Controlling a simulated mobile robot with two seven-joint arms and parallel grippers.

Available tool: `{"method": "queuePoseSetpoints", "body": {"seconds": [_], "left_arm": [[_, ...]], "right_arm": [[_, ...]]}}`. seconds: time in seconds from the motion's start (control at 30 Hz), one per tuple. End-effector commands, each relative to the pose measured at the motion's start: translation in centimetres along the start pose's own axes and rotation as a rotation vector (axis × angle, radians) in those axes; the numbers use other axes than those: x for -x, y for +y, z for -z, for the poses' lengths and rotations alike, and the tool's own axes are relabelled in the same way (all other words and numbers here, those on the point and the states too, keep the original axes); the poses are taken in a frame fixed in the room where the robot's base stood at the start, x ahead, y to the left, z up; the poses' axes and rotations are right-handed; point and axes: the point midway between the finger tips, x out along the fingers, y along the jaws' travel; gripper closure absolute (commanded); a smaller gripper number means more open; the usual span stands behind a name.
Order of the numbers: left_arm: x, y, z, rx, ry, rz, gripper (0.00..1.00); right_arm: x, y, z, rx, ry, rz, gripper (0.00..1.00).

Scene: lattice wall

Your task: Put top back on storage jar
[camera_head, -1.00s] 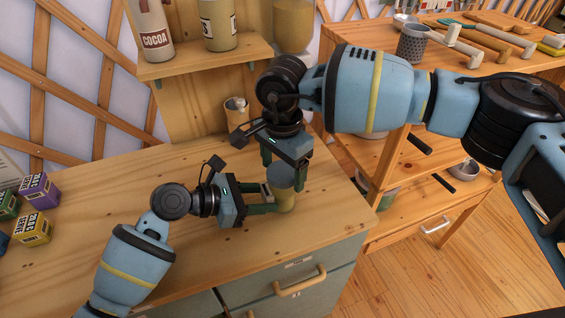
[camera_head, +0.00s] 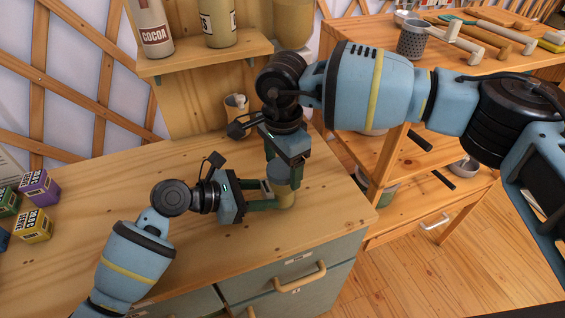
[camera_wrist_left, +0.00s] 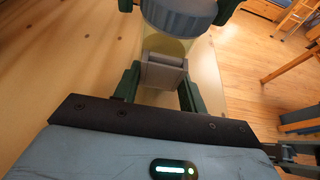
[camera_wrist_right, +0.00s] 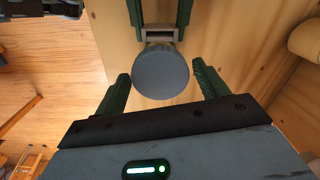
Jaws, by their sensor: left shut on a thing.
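The storage jar (camera_head: 287,199), with yellowish contents, stands upright near the counter's right end. My left gripper (camera_head: 268,196) is shut on its body from the left. The grey-blue round top (camera_head: 282,174) is at the jar's mouth; whether it is fully seated I cannot tell. My right gripper (camera_head: 284,168) points down over it, open, with one finger on each side. In the right wrist view the top (camera_wrist_right: 162,72) lies between the spread fingers with small gaps. The left wrist view shows the top (camera_wrist_left: 178,14) above the jar (camera_wrist_left: 205,70), flanked by the right fingertips.
Yellow, purple and green boxes (camera_head: 35,224) sit at the counter's left. A small pot (camera_head: 236,107) stands at the back. A shelf (camera_head: 205,57) holds a cocoa jar (camera_head: 151,28) and others. A wooden rack (camera_head: 470,60) with tools is at the right. The counter's front is clear.

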Motion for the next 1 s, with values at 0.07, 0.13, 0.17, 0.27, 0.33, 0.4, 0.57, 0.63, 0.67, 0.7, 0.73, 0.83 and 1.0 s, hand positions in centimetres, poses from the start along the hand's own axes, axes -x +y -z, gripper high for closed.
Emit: {"method": "queuePoseSetpoints", "body": {"seconds": [0.07,0.13,0.17,0.27,0.33,0.4,0.57,0.63,0.67,0.7,0.73,0.83,1.0], "left_arm": [[0.0,0.0,0.0,0.000,0.001,0.000,1.00],[0.0,0.0,0.0,0.000,0.001,0.000,1.00],[0.0,0.0,0.0,0.000,0.001,0.000,1.00],[0.0,0.0,0.0,0.000,0.001,0.000,1.00],[0.0,0.0,0.0,0.000,0.001,0.000,1.00],[0.0,0.0,0.0,0.000,0.001,0.000,1.00],[0.0,0.0,0.0,0.000,0.001,-0.001,1.00],[0.0,0.0,0.0,0.000,0.001,-0.001,1.00],[0.0,0.0,0.0,0.000,0.001,-0.001,1.00],[0.0,0.0,0.0,0.000,0.001,-0.001,1.00],[0.0,0.0,0.0,0.000,0.001,-0.001,1.00],[0.0,0.0,0.0,0.000,0.001,-0.001,1.00],[0.0,0.0,0.0,0.000,0.001,-0.001,1.00]], "right_arm": [[0.0,0.0,0.0,0.000,0.000,0.000,0.17],[0.0,0.0,0.0,0.001,0.000,0.000,0.16],[0.0,0.0,0.0,0.001,0.000,0.000,0.16],[0.0,0.0,0.0,0.001,0.001,0.001,0.16],[0.1,0.0,0.0,0.001,0.001,0.001,0.16],[0.3,0.0,0.0,0.001,0.000,0.002,0.16],[2.2,-0.1,0.1,0.001,0.002,0.004,0.16],[3.4,-0.1,0.0,0.001,0.001,0.004,0.16],[4.1,-0.1,0.0,0.001,0.001,0.004,0.16],[4.9,-0.1,0.0,0.000,0.002,0.005,0.16],[5.5,-0.1,0.0,0.001,0.002,0.004,0.16],[7.5,-0.1,0.0,0.001,0.002,0.004,0.16],[10.2,0.0,0.0,0.000,0.001,0.003,0.16]]}}
